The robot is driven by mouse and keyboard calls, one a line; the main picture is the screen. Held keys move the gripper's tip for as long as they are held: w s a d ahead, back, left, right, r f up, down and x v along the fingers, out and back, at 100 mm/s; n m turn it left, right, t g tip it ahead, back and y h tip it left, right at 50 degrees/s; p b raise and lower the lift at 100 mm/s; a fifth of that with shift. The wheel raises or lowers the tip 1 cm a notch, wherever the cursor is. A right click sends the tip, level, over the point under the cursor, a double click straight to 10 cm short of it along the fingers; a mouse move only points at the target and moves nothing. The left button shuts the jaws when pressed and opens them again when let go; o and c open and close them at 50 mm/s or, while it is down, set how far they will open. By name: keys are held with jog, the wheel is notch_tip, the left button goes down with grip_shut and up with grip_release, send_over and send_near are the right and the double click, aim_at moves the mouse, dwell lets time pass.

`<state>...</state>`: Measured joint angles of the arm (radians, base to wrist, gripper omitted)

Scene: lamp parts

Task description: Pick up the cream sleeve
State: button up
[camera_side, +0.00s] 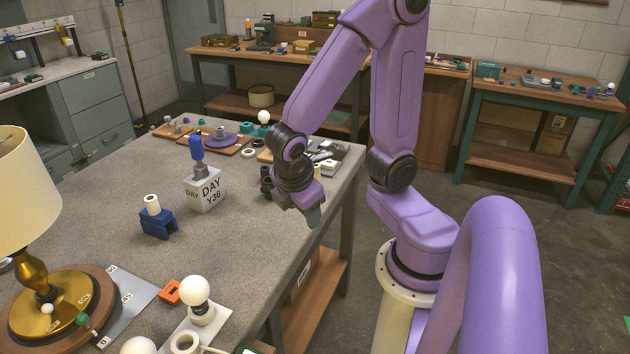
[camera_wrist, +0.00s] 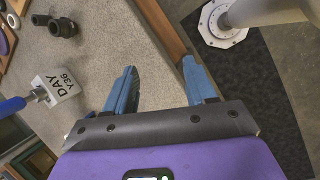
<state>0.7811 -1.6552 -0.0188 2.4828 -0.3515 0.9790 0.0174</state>
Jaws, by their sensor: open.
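The cream sleeve (camera_side: 152,203) looks like a short pale tube. It stands upright in a blue holder (camera_side: 158,223) on the grey bench in the side view. It does not show in the wrist view. My gripper (camera_side: 312,216) is well to the right of it, over the bench's right edge. In the wrist view my gripper (camera_wrist: 160,72) has its two blue fingers spread apart, with nothing between them.
A grey DAY Y36 block (camera_side: 205,192) with a blue-handled tool (camera_side: 197,152) stands just right of the holder. A brass lamp (camera_side: 35,275) and white bulb (camera_side: 195,291) stand in front. Black parts (camera_side: 266,182) lie near my gripper.

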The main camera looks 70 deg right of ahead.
jog(key=w+d+f+n+h, duration=0.2)
jog(key=w+d+f+h, duration=0.2)
jog(key=w+d+h, duration=0.5)
jog(key=n, duration=0.3)
send_near(317, 174)
jog(key=shift+g, duration=0.4)
jog(key=x, duration=0.7)
jog(key=shift+w+d, duration=0.15)
jog(key=shift+w, duration=0.1)
jog(key=shift+w+x, duration=0.2)
jog(key=shift+x, duration=1.2)
jog(key=shift+w+x, duration=0.25)
jog(key=shift+x, duration=1.1)
jog(key=shift+c, duration=0.4)
jog(key=c, duration=1)
